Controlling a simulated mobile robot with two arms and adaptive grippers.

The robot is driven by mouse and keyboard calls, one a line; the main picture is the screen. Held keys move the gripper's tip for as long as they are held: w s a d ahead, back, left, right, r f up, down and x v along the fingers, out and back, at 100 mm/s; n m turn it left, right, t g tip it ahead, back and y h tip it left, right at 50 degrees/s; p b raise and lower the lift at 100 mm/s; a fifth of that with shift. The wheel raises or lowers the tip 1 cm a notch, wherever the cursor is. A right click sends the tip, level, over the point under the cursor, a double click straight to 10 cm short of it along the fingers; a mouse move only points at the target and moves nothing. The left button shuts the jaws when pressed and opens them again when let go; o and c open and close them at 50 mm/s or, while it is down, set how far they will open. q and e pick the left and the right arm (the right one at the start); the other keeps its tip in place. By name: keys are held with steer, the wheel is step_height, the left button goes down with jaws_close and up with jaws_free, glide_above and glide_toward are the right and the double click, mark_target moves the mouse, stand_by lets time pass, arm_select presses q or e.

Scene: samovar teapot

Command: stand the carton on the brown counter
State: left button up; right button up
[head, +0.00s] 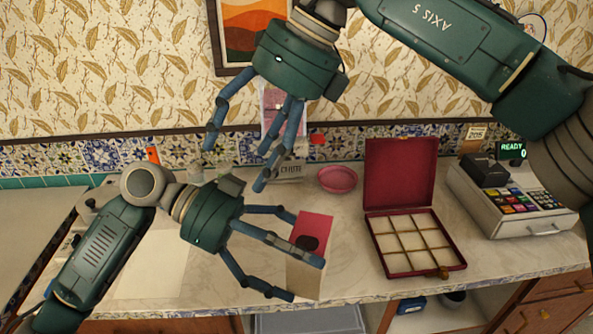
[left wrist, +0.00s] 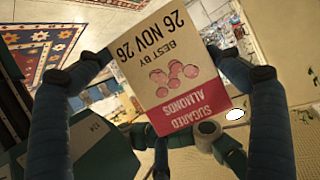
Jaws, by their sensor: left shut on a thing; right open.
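The carton (head: 318,225) is red at the top with a dark oval, and pale below. My left gripper (head: 303,258) is shut on it, with fingers across its sides. In the left wrist view the carton (left wrist: 170,60) fills the space between the fingers; its face reads "sugared almonds" and "best by 26 Nov 26", upside down. In the head view it looks roughly upright over the front edge of the pale marble-look counter (head: 350,285). I cannot tell whether it touches. My right gripper (head: 238,165) is open and empty above the counter's back. No clearly brown countertop shows.
An open red box with compartments (head: 400,245) stands right of the carton. A pink dish (head: 337,179) is behind it. A cash register (head: 510,195) stands far right. A pale sheet (head: 155,265) lies left. Open shelves are below. The right arm crosses the upper right.

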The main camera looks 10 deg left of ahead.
mark_target(306, 231)
steer(key=s+d+n+h, duration=0.1)
steer(key=d+h, duration=0.1)
steer(key=s+d+n+t+h, duration=0.1)
steer(key=s+d+h, duration=0.1)
steer(key=d, duration=0.1)
steer(key=s+d+h, duration=0.2)
steer(key=d+h, duration=0.1)
steer(key=shift+d+r+n, duration=0.1)
steer(key=shift+n, duration=0.3)
steer(key=shift+d+f, duration=0.15)
steer(key=shift+f, duration=0.15)
steer(key=f, duration=0.3)
steer(key=d+f, duration=0.1)
steer(key=f, duration=0.7)
steer(key=shift+d, duration=0.3)
steer(key=shift+c, duration=0.2)
steer(key=c, duration=1.3)
arm_select(q)
steer(key=o, duration=1.1)
steer(key=shift+w, duration=0.1)
arm_select(e)
steer(key=shift+s, duration=0.1)
steer(key=shift+c, duration=0.3)
arm_select(q)
steer(key=shift+r, duration=0.1)
arm_select(e)
steer(key=shift+s, duration=0.1)
steer(key=shift+c, duration=1)
